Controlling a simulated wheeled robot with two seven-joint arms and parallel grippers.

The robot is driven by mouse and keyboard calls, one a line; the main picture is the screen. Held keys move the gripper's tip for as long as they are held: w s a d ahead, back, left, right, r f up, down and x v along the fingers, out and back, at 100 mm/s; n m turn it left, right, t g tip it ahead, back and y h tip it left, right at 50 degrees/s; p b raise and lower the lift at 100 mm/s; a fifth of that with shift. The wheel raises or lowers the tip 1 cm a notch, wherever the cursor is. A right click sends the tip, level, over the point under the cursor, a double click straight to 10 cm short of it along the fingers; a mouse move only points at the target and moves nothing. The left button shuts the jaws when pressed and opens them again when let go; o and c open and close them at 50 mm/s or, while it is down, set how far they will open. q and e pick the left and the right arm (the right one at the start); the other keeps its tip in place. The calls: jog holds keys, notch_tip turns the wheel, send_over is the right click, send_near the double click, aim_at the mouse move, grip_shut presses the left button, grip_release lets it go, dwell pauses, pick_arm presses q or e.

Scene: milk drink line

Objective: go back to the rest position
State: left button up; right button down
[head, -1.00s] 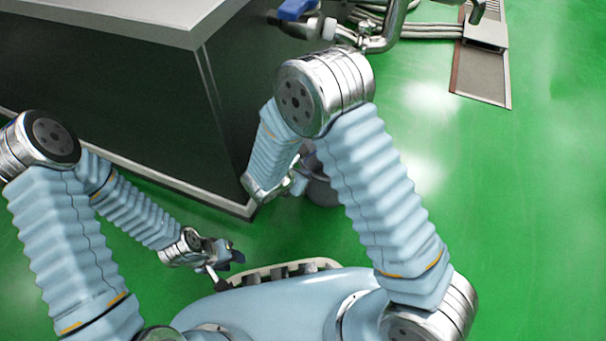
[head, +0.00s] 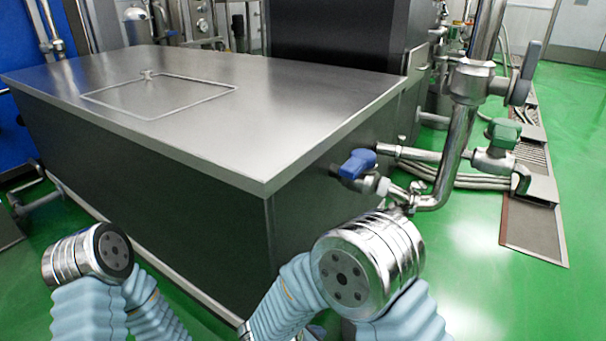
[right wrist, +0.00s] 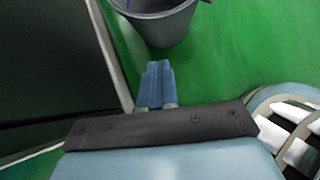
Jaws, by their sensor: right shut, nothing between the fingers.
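My right gripper (right wrist: 155,66) shows in the right wrist view. Its blue fingers are shut together with nothing between them. They point toward a grey bucket on the green floor and look apart from it. In the head view my right arm is bent, with its elbow low at the centre right; the gripper end is mostly cut off at the bottom edge. My left arm's elbow shows at the lower left of the head view. My left gripper is below the frame and hidden.
A large steel-topped tank (head: 200,85) with dark sides fills the left and middle. A blue-handled valve (head: 358,164) and a green-handled valve (head: 503,132) stick out beside it. The grey bucket (right wrist: 160,22) stands near the tank's base. Green floor (head: 480,260) is clear at the right.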

jog(key=s+d+f+m+g+y, duration=0.3)
jog(key=s+f+m+g+y, duration=0.55)
jog(key=s+f+m, duration=0.5)
jog(key=w+d+f+m+t+y, duration=0.15)
jog(key=d+m+t, duration=0.35)
jog(key=m, duration=1)
notch_tip(320, 180, up, 14)
jog(key=g+p, duration=0.1)
jog(key=p, duration=1.3)
jog(key=shift+w+a+y, duration=0.15)
jog(key=shift+a+y, duration=0.05)
jog(key=shift+y, duration=0.2)
jog(key=shift+r+n+g, duration=0.1)
jog(key=shift+n+g, duration=0.15)
